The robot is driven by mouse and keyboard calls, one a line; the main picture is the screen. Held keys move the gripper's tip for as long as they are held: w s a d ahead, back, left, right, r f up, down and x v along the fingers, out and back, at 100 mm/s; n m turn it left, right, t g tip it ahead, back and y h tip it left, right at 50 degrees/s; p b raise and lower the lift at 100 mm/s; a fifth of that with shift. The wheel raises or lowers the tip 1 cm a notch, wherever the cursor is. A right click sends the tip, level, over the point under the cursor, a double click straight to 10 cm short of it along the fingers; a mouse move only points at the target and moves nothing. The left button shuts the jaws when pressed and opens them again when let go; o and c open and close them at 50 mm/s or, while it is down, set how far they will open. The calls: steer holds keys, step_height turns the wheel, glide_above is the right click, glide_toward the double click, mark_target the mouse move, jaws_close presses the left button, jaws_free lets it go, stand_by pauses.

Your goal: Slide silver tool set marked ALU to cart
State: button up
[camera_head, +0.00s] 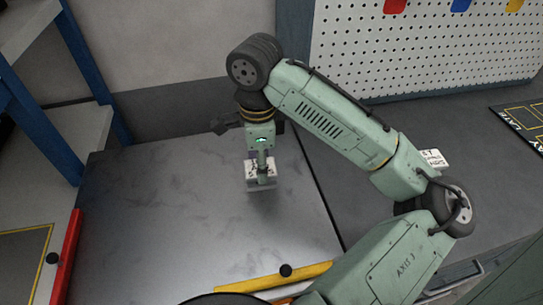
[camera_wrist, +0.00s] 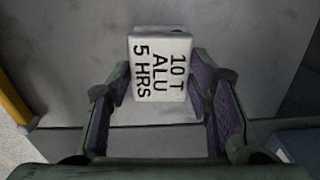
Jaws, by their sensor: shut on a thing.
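A silver-grey block with a white label reading "10 T ALU 5 HRS" (camera_wrist: 160,62) sits between the purple-padded fingers of my gripper (camera_wrist: 160,88) in the wrist view. The same block (camera_head: 260,184) shows in the head view, low over the grey metal surface (camera_head: 180,230). My gripper (camera_head: 262,168) points down and is shut on the block from its sides. The label faces the wrist camera. Whether the block's underside touches the surface cannot be told. I cannot tell for certain which surface belongs to the cart.
A dark seam separates this surface from a darker bench (camera_head: 450,205) at right. A second white-labelled block (camera_head: 434,158) lies there, partly behind my arm. A red bar (camera_head: 67,255) and a yellow bar (camera_head: 275,277) edge the left surface. A pegboard (camera_head: 430,45) stands behind.

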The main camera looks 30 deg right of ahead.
steer(key=a, duration=1.3)
steer(key=shift+w+a+r, duration=0.1)
steer(key=shift+a, duration=1.45)
steer(key=o, duration=1.2)
steer(key=shift+r, duration=2.4)
